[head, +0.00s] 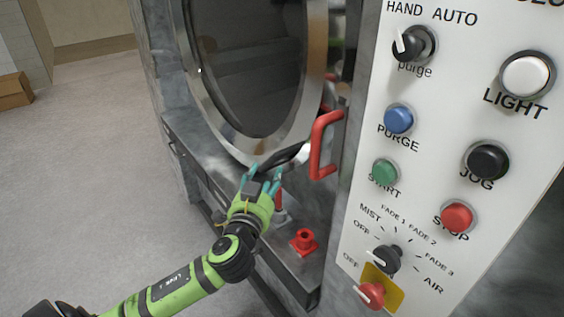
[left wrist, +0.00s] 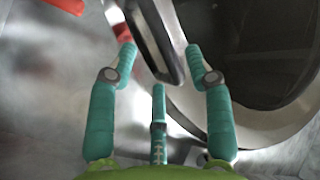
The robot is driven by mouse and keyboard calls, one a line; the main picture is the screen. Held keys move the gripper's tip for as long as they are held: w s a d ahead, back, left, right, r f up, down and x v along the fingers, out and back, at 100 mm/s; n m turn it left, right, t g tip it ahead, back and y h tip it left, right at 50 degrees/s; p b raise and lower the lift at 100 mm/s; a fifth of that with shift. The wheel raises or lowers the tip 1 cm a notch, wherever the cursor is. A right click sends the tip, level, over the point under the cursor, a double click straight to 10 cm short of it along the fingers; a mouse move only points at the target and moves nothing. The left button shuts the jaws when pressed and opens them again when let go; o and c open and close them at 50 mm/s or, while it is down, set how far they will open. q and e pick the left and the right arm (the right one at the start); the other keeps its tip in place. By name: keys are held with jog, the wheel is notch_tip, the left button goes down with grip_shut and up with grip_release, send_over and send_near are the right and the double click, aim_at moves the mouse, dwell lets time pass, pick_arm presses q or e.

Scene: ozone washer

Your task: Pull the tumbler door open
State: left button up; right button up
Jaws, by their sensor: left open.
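The tumbler door (head: 314,68) is round, with a broad metal rim and dark glass. It fills the upper middle of the head view, and its rim and glass also show at the right of the left wrist view (left wrist: 258,122). A dark, curved handle (head: 287,156) sits at the rim's lower right. My left gripper (head: 264,172) is open just below this handle. In the left wrist view the handle (left wrist: 168,62) runs between the spread teal fingertips. I cannot tell whether any finger touches it. My right gripper is in neither view.
A red bracket-shaped handle (head: 318,148) stands just right of the door. A red fitting (head: 304,241) sits on the ledge below. A white control panel (head: 455,120) with buttons and knobs fills the right side. The grey floor (head: 90,150) at left is open.

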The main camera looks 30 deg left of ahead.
aim_at(270, 165)
pick_arm(q)
jog(key=p+x, duration=0.1)
jog(key=x, duration=0.4)
jog(key=shift+p, duration=0.3)
jog(key=shift+w+a, duration=0.2)
jog(key=shift+w, duration=0.35)
jog(key=shift+f, duration=0.1)
grip_shut()
